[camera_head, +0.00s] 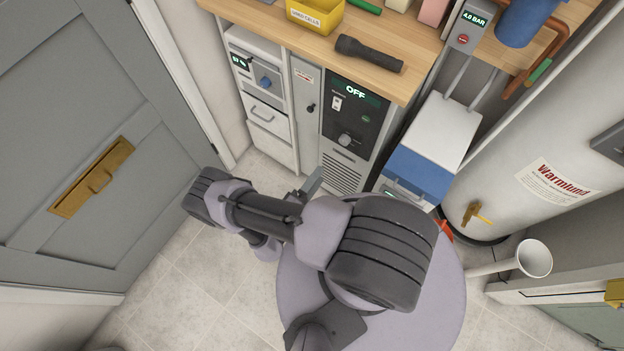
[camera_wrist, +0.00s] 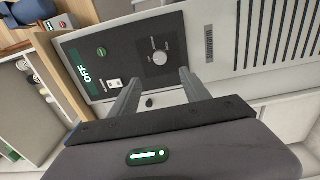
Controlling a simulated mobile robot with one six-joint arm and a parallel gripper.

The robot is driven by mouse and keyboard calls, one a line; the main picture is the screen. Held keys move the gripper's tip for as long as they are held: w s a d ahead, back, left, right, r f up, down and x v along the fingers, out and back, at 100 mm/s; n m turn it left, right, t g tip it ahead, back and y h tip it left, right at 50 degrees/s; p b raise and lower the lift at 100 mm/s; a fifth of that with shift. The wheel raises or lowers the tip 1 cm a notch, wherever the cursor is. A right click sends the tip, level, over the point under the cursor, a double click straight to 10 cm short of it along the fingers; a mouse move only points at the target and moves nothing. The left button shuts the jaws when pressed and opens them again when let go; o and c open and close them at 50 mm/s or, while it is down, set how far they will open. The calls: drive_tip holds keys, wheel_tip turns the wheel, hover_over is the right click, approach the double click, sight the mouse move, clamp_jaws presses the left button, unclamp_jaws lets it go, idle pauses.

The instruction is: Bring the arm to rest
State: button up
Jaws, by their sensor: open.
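My gripper (camera_wrist: 158,84) shows in the wrist view with its two grey fingers apart and nothing between them. The fingers point toward the front of a dark control panel (camera_wrist: 150,52) with a lit OFF display, a switch and a round knob. In the head view my arm is folded over my round base, and one grey finger shows beside the same panel (camera_head: 370,125). The rest of the gripper is hidden behind my arm there. I cannot tell the gap between fingertips and panel.
A wooden worktop (camera_head: 270,28) holds a black flashlight (camera_head: 368,53) and a yellow bin (camera_head: 315,14). A white tank (camera_head: 550,150) and a white funnel-shaped piece (camera_head: 534,258) stand at the right. A grey door (camera_head: 60,110) is at the left. Tiled floor (camera_head: 190,275) is clear at lower left.

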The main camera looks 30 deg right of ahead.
drive_tip(key=shift+v, duration=1.4)
